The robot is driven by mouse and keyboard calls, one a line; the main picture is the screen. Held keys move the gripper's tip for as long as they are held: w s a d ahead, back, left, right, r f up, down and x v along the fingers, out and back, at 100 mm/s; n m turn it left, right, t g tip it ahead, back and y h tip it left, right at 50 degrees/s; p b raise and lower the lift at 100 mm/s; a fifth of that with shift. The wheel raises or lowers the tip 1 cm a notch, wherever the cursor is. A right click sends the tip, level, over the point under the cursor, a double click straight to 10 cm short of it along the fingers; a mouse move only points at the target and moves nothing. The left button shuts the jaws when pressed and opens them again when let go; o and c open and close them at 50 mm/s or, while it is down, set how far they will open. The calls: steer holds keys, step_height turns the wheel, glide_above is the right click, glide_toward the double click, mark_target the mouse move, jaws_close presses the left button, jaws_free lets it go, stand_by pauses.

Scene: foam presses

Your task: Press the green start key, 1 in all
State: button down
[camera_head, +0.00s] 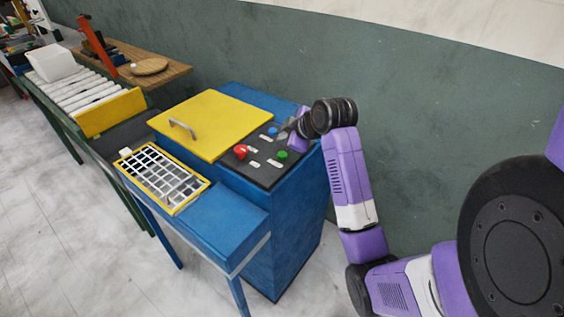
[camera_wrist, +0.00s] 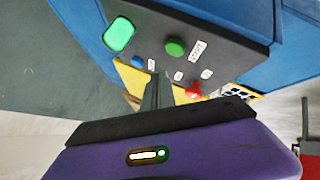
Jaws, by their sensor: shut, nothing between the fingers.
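The green start key (camera_head: 282,154) is a round green button on the dark control panel (camera_head: 264,174) of the blue press. In the wrist view the green key (camera_wrist: 175,47) stands beside a small white label that seems to read START. My gripper (camera_head: 284,131) is shut and empty, over the back part of the panel near the blue button (camera_head: 272,131). In the wrist view its closed fingers (camera_wrist: 157,88) point toward the panel, apart from the green key in the picture. Whether the fingertips touch the panel cannot be told.
A red mushroom button (camera_head: 240,151) sits on the panel's left side. A bright green square (camera_wrist: 119,34) shows at the panel's edge in the wrist view. A yellow lid (camera_head: 212,122) with a handle lies left of the panel. The green wall (camera_head: 430,120) stands behind.

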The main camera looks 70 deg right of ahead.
mark_target(284, 156)
steer(key=shift+f+b, duration=0.4)
steer(key=shift+f, duration=0.9)
steer(key=shift+f, duration=0.1)
stand_by(0.9)
steer(key=shift+f, duration=0.35)
steer(key=shift+f+b, duration=0.35)
steer(key=shift+f, duration=0.15)
stand_by(0.7)
stand_by(0.3)
steer(key=shift+r+p, duration=0.95)
